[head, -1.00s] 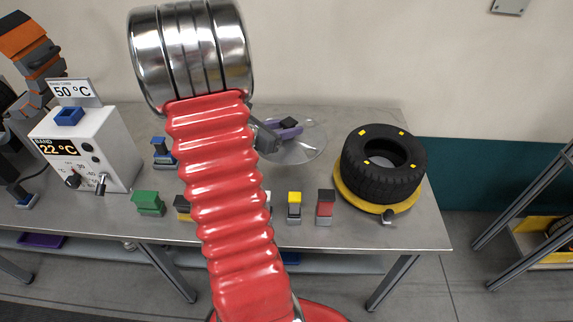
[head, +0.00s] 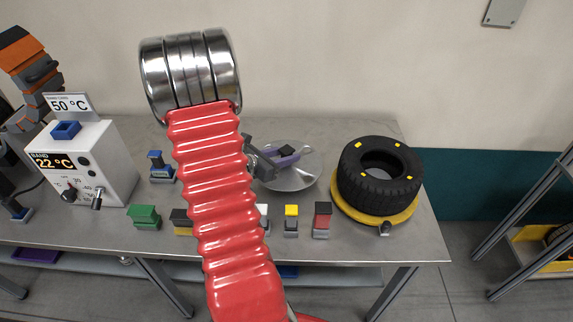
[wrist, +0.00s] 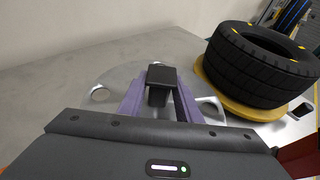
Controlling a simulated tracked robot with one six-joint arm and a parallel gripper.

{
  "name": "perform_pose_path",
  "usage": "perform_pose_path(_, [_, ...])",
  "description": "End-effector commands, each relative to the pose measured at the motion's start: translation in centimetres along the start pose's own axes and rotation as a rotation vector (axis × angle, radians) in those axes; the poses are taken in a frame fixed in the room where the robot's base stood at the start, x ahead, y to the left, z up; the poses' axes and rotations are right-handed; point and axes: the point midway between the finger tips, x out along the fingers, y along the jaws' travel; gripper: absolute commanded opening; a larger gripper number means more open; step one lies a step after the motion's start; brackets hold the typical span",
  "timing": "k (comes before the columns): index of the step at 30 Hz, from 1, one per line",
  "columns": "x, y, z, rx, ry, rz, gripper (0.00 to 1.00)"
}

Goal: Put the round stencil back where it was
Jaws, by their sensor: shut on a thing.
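The round stencil (head: 300,180) is a clear disc with a black knob (head: 287,150) at its middle. My gripper (head: 283,157), with purple fingers, is shut on the knob. In the wrist view the knob sits between the fingers (wrist: 158,98), and the stencil (wrist: 118,80) spreads out around them with pale oval openings. The stencil is flat, over the middle of the grey table, left of the tyre (head: 357,182). I cannot tell whether it touches the table. My red arm hides part of the table to its left.
The tyre lies on a yellow round base (head: 343,205) close on the right. Blocks stand along the front: green (head: 145,215), yellow (head: 291,219) and red (head: 322,219) among them. A blue-topped piece (head: 160,167) and the white control box (head: 95,160) are at the left.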

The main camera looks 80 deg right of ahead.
Motion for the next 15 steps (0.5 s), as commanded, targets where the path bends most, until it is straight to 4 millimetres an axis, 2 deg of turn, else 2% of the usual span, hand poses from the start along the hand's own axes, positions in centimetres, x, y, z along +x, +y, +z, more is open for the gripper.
perform_pose_path(5, [0.1, 0.0, -0.3, -0.001, -0.001, -0.001, 0.00])
perform_pose_path(15, [1.4, -0.1, -3.5, -0.001, -0.001, -0.002, 0.00])
